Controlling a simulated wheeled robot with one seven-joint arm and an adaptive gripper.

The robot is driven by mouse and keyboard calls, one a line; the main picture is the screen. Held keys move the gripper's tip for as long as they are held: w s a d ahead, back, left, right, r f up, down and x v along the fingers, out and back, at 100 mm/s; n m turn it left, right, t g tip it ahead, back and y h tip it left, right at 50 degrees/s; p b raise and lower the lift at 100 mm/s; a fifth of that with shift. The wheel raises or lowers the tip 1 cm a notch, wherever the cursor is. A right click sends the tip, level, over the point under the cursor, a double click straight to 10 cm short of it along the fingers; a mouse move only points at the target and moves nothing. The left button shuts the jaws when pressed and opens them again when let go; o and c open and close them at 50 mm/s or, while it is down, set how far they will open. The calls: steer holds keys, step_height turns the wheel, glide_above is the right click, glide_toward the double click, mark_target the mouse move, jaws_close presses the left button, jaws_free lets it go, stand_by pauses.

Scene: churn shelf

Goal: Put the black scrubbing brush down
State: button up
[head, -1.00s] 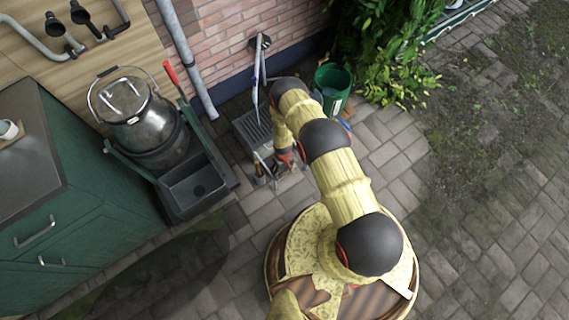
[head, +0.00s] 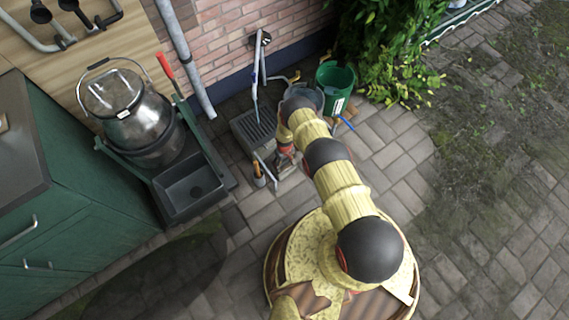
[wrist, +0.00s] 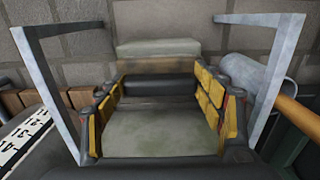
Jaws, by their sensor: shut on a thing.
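My gripper (wrist: 165,108) fills the middle of the wrist view, its yellow-padded fingers on either side of a dark bar (wrist: 160,86). The bar appears to be part of the black scrubbing brush; the rest of the brush is hard to make out. A flat grey-green surface shows between the fingers below the bar.
Angled metal bars (wrist: 262,85) flank the gripper. A grey cylinder (wrist: 238,72) with an orange handle (wrist: 300,115) lies close right; a marked white strip (wrist: 25,135) is left. The green bucket (head: 335,78) stands behind the arm, the black sink (head: 188,186) left. Paving at right is clear.

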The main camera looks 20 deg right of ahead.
steer(key=shift+w, duration=0.1)
steer(key=o, duration=1.5)
steer(key=shift+c, duration=0.2)
